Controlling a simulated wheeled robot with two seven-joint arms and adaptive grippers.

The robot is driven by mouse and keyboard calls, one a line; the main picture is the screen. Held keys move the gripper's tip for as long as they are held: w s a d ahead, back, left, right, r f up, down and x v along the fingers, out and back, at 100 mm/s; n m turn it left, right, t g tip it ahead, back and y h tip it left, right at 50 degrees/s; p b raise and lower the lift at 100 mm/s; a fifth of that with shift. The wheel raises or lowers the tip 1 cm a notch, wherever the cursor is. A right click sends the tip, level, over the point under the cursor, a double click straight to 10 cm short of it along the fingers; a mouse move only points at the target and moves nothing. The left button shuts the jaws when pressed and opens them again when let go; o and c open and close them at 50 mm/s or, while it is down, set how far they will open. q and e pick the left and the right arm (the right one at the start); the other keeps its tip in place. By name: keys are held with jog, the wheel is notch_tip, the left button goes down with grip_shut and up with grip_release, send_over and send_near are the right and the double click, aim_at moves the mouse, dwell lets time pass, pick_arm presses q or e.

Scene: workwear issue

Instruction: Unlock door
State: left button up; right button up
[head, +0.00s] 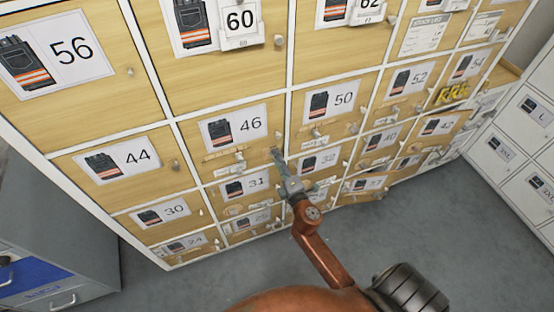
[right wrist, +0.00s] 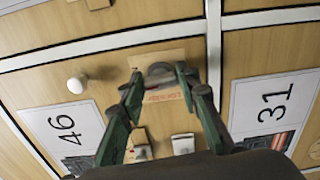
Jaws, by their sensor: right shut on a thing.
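The locker door numbered 46 (head: 212,131) is pale wood with a picture label and looks closed. It also shows in the right wrist view at left, with its label (right wrist: 65,130) and a white round knob (right wrist: 77,84). My right gripper (head: 279,156) is at this door's lower right corner. In the right wrist view its green fingers (right wrist: 160,82) are shut on a small grey rounded fitting (right wrist: 160,69), in front of a tan plate with red text (right wrist: 168,95). The fitting's full shape is partly hidden by the fingers. My left gripper is not in view.
Other numbered doors surround it, including 31 (head: 245,186), 50 (head: 338,102) and 44 (head: 122,160), many with small protruding knobs. A yellow item (head: 452,93) hangs at right. White lockers (head: 505,160) stand at far right. The grey floor (head: 400,230) in front is clear.

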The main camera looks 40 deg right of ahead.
jog(key=shift+m, duration=0.5)
jog(key=o, duration=1.2)
jog(key=shift+c, duration=0.2)
jog(key=v, duration=0.7)
jog(key=shift+s, duration=0.2)
